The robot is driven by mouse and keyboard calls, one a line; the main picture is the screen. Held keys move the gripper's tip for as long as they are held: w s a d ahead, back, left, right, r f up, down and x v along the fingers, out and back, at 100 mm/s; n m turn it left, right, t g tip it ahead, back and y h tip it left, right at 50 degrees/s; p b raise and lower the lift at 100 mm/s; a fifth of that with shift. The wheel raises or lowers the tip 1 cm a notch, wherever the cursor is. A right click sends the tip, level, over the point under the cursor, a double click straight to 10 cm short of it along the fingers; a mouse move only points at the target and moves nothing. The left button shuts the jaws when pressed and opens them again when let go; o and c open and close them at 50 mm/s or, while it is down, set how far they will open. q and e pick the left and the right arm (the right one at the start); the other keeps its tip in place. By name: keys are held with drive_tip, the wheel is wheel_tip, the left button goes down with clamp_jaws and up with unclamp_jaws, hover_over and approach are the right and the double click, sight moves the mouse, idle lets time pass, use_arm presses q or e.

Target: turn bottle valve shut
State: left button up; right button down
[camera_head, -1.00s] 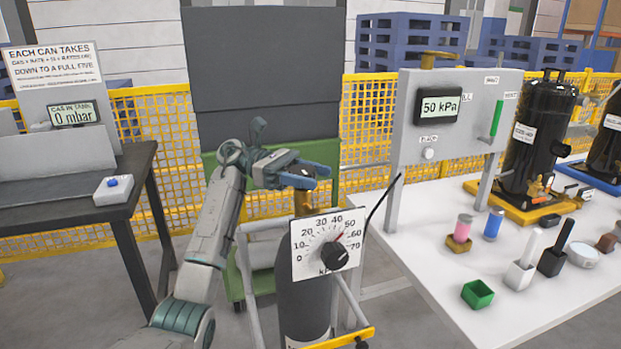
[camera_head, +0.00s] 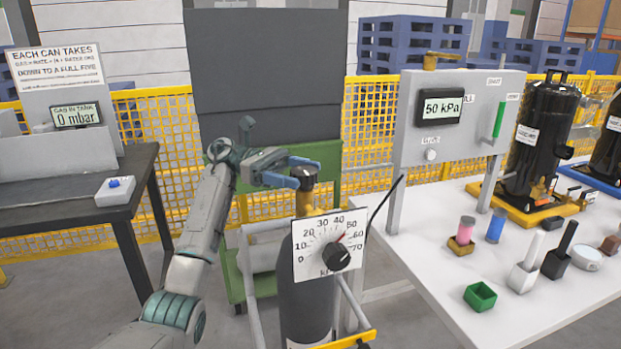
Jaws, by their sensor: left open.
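The gas bottle (camera_head: 303,305) stands upright on a trolley in the middle, dark grey with a brass valve neck (camera_head: 304,203) on top. A dark round valve top (camera_head: 305,174) shows above the neck. A white dial plate (camera_head: 315,247) with a red needle and black knob (camera_head: 336,257) is in front of the bottle. My left gripper (camera_head: 303,179) is open at the valve top, its blue fingers reaching in from the left around or beside it. Whether the fingers touch the valve is unclear. My right gripper is out of view.
The white table (camera_head: 420,265) at right carries a panel (camera_head: 407,142) reading 50 kPa, a black compressor (camera_head: 536,140) and several small holders. A dark table (camera_head: 70,217) at left has a 0 mbar display (camera_head: 76,116). A green cart (camera_head: 232,268) stands behind the bottle.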

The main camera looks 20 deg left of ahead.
use_arm(q)
drive_tip(key=v, duration=0.7)
drive_tip(key=shift+a+b, duration=0.2)
drive_tip(key=shift+b, duration=0.2)
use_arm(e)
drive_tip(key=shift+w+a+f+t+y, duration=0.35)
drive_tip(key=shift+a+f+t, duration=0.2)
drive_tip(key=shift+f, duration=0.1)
